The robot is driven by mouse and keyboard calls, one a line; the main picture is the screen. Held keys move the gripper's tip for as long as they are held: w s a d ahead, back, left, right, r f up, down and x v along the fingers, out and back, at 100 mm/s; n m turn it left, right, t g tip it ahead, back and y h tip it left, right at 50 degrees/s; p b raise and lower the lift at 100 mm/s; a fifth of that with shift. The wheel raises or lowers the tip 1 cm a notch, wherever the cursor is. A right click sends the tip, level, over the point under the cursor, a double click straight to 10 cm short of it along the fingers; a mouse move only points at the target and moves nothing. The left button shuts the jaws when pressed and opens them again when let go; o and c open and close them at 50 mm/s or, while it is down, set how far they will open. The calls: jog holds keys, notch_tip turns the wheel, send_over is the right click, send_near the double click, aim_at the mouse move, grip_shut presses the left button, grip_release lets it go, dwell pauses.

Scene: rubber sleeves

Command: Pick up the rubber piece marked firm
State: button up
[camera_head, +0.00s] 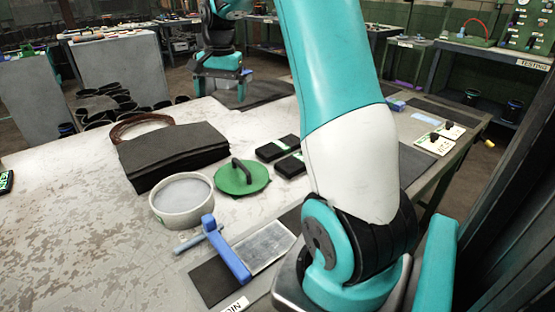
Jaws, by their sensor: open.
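No piece with a readable "firm" mark shows. Two flat black pieces with small green labels lie side by side on the table, the farther one (277,148) and the nearer one (291,165), partly behind my arm. Their lettering is too small to read. Another dark piece with green lettering (5,182) is cut off at the left edge. My gripper (219,88) hangs at the table's far side near a dark mat (265,91), with its jaws open and apparently empty. It is well beyond the two black pieces.
A black stack of sheets (172,155), a white round bowl (181,206), a green lid with a handle (241,177) and a blue-handled tool (227,250) crowd the table's middle. The left front tabletop (80,240) is clear.

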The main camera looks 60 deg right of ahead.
jog(key=s+d+f+m+b, duration=0.1)
jog(key=s+d+f+m, duration=0.15)
jog(key=d, duration=0.35)
jog(key=s+d+f+m, duration=0.1)
jog(key=d+f+m, duration=0.15)
jog(key=d, duration=0.45)
jog(key=s+d+f+m+b, duration=0.1)
jog(key=d+f+m, duration=0.15)
jog(key=d, duration=0.35)
jog(key=m, duration=0.1)
send_over(280, 144)
jog(key=shift+g+h, duration=0.3)
jog(key=shift+g, duration=0.1)
jog(key=f, duration=1)
jog(key=shift+a+f, duration=0.15)
jog(key=shift+a, duration=0.15)
jog(key=shift+s+d+f+p, duration=0.1)
jog(key=shift+f+p, duration=0.2)
jog(key=shift+f, duration=1.2)
jog(key=shift+s+d+f+p, duration=0.1)
jog(key=shift+f+p, duration=0.15)
jog(key=shift+f, duration=1.25)
jog(key=c, duration=0.9)
jog(key=shift+c, duration=0.4)
jog(key=shift+r, duration=0.2)
